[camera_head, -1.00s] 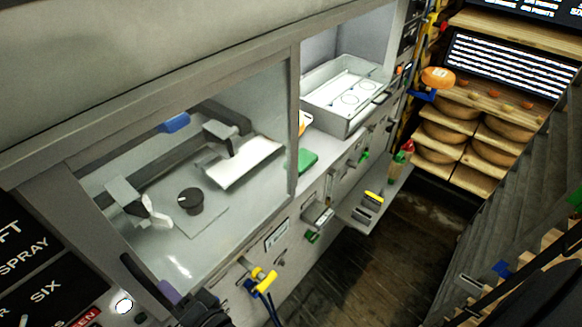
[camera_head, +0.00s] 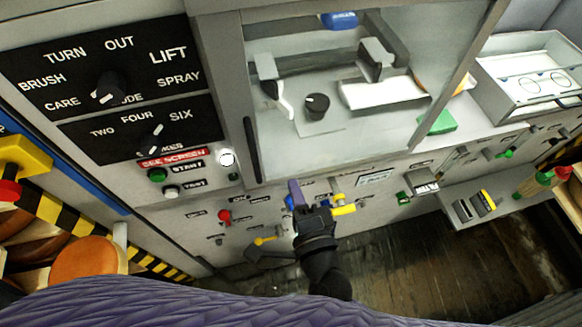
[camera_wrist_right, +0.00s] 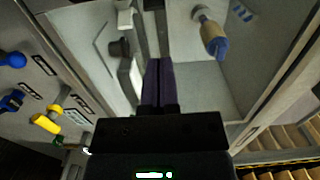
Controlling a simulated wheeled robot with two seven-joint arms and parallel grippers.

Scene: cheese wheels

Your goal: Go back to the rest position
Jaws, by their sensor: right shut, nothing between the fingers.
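My right gripper (camera_head: 295,188), with purple fingers and a black wrist, is in front of the machine's lower front, just below the glazed chamber's bottom edge. Its fingers are together and hold nothing. In the right wrist view the two purple fingers (camera_wrist_right: 158,82) lie side by side, pointing toward the chamber. My left gripper is not in view.
The grey machine (camera_head: 350,172) fills the upper view, with a black control panel (camera_head: 140,128) at left. Levers and a yellow handle (camera_head: 343,210) sit close around the gripper. Orange-brown cheese wheels (camera_head: 88,258) are at lower left. The wooden floor (camera_head: 420,255) is clear.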

